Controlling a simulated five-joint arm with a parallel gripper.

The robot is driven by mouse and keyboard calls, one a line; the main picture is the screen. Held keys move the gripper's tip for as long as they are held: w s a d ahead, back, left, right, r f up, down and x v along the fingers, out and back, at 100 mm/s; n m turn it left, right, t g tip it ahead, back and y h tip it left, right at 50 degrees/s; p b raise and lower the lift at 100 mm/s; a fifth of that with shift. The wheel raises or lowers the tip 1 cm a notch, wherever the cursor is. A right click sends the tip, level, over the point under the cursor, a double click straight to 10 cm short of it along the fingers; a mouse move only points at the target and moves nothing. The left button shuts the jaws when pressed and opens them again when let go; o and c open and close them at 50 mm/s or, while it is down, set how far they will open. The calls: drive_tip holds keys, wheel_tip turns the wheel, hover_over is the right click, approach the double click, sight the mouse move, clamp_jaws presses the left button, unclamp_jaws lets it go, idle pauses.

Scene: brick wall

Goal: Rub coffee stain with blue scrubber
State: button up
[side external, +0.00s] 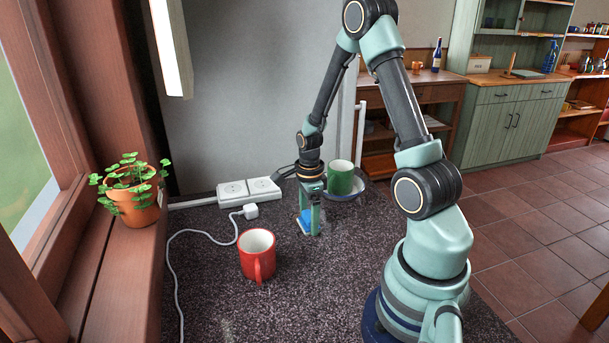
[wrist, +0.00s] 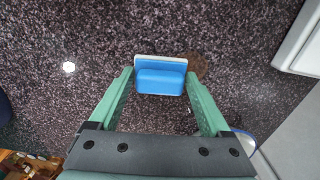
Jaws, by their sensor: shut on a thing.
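My gripper (side external: 311,208) points down at the dark speckled counter (side external: 215,295), near its back. It is shut on the blue scrubber (side external: 304,219), which has a pale layer along one edge. In the wrist view the scrubber (wrist: 161,77) sits between the two green fingertips (wrist: 158,80). A brown round coffee stain (wrist: 197,66) shows on the counter just beside and beyond the scrubber's right end, partly covered by it or the fingertip. I cannot tell whether the scrubber touches the counter. The stain is not visible in the side view.
A red mug (side external: 257,256) stands in front, left of my gripper. A green mug (side external: 340,179) stands on a plate (side external: 352,192) close behind on the right. A white socket strip (side external: 248,189) lies at the back, with a plug and cable (side external: 182,237). The front counter is clear.

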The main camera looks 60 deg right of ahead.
drive_tip(key=shift+w+d+f, duration=0.15)
drive_tip(key=shift+w+d, duration=2.05)
drive_tip(key=shift+s+a, duration=2.6)
drive_tip(key=shift+a, duration=0.2)
drive_tip(key=shift+w+d, duration=2.85)
drive_tip(key=shift+s+a, duration=2.7)
drive_tip(key=shift+s, duration=0.05)
drive_tip(key=shift+r, duration=4.05)
